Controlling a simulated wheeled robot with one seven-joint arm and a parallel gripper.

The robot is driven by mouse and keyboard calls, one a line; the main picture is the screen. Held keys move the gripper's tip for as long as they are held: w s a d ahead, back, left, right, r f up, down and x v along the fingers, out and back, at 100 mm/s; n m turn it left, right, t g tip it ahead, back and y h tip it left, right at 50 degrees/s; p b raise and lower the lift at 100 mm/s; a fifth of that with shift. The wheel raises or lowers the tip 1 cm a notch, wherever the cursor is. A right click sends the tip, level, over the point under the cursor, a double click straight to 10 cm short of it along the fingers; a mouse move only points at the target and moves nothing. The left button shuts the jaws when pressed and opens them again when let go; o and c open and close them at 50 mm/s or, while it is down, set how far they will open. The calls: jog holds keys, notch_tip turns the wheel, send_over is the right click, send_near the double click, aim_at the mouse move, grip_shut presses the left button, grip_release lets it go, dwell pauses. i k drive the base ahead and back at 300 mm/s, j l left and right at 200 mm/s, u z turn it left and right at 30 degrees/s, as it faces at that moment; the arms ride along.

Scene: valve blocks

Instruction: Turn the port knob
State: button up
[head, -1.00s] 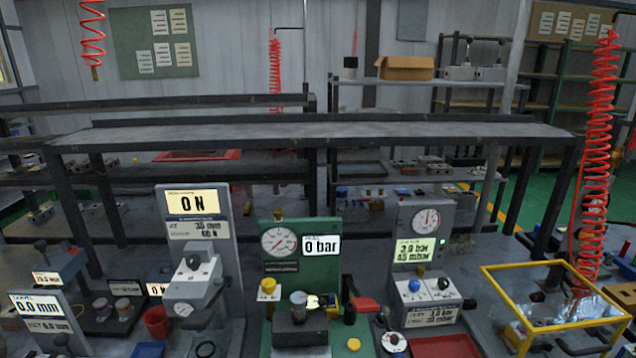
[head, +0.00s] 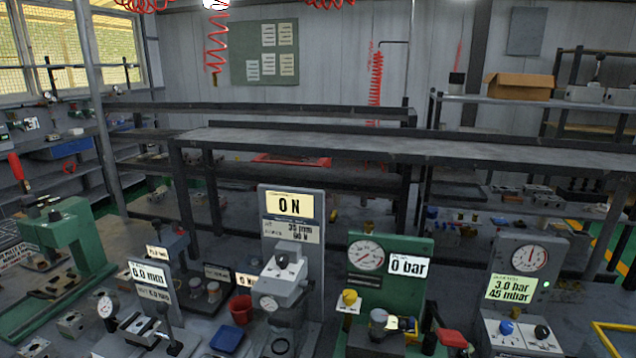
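No label naming a port knob is readable, so I cannot tell which knob it is. The grey gauge station (head: 528,258) at the lower right reads 3.0 bar and 45 mbar. It carries a blue knob (head: 506,327) and a black knob (head: 541,331) side by side on a white-topped block. The green station (head: 420,245) left of it reads 0 bar and has a yellow knob (head: 349,297). The grey station (head: 270,230) further left has a dark knob (head: 282,261) on its block. My gripper is not in the head view.
A long grey rack (head: 400,146) stands behind the stations. A green press (head: 62,260) stands at the left. A red cup (head: 240,309) and small fixtures crowd the front bench. A yellow frame (head: 606,340) is cut off at the lower right.

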aim_at(506, 327)
jog(key=k+l, duration=0.1)
jog(key=l, duration=1.55)
jog(key=k+l+u, duration=0.05)
